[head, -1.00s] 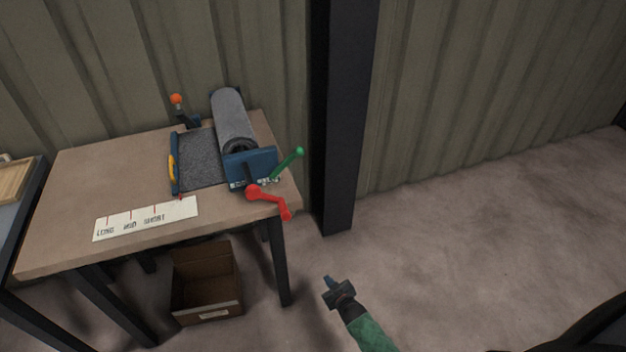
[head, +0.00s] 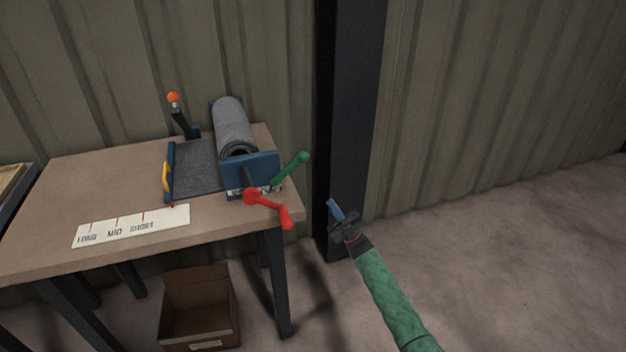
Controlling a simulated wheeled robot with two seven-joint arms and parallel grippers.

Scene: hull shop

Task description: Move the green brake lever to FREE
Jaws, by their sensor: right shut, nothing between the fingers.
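The green brake lever (head: 290,168) sticks up and to the right from the right end of the blue roll stand (head: 251,174) on the table. Its knob is at the upper end. Marks show on a pale strip at its base, too small to read. A red crank (head: 268,206) hangs just below it over the table's front right edge. My right gripper (head: 335,209) is shut and empty, to the right of the table and the lever, apart from both. My left gripper is not in view.
The roll stand holds a grey roll (head: 233,123). An orange-knobbed lever (head: 174,98) stands behind it. A marked strip (head: 130,226) lies on the table (head: 60,195). A cardboard box (head: 200,310) is on the floor below. A dark post (head: 345,100) stands right of the table, behind my right gripper.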

